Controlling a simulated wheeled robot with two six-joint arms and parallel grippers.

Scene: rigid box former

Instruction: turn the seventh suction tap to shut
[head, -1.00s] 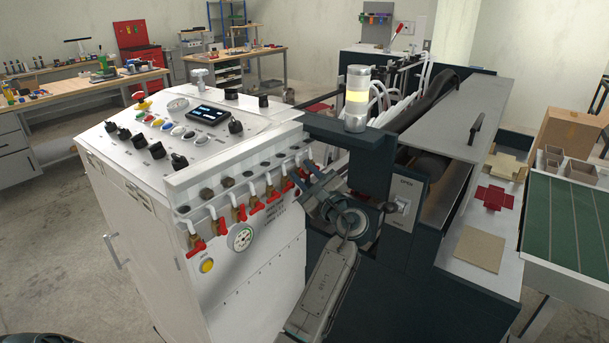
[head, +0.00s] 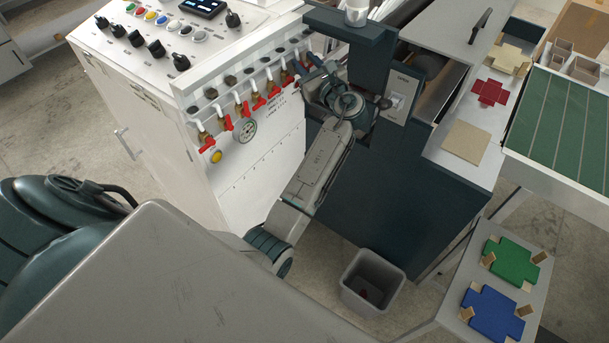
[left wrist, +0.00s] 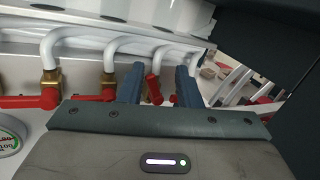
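A row of several suction taps with red handles and brass bodies (head: 240,109) runs along the white machine's upper edge. The tap at the right end, apparently the seventh, is partly hidden by my left gripper (head: 314,70) in the head view. In the left wrist view, my left gripper (left wrist: 160,86) is open, with its two blue-grey fingers spread apart. A red tap handle (left wrist: 153,88) shows between them, more upright than the neighbouring handle (left wrist: 92,96), which lies sideways. Gaps show beside the handle, and I cannot tell whether either finger touches it. My right gripper is out of view.
A pressure gauge (head: 246,130) and a yellow button (head: 216,157) sit below the taps. The dark machine post (head: 372,55) stands close to the right of my gripper. A grey bin (head: 373,282) stands on the floor. A side table (head: 450,306) carries green and blue box blanks.

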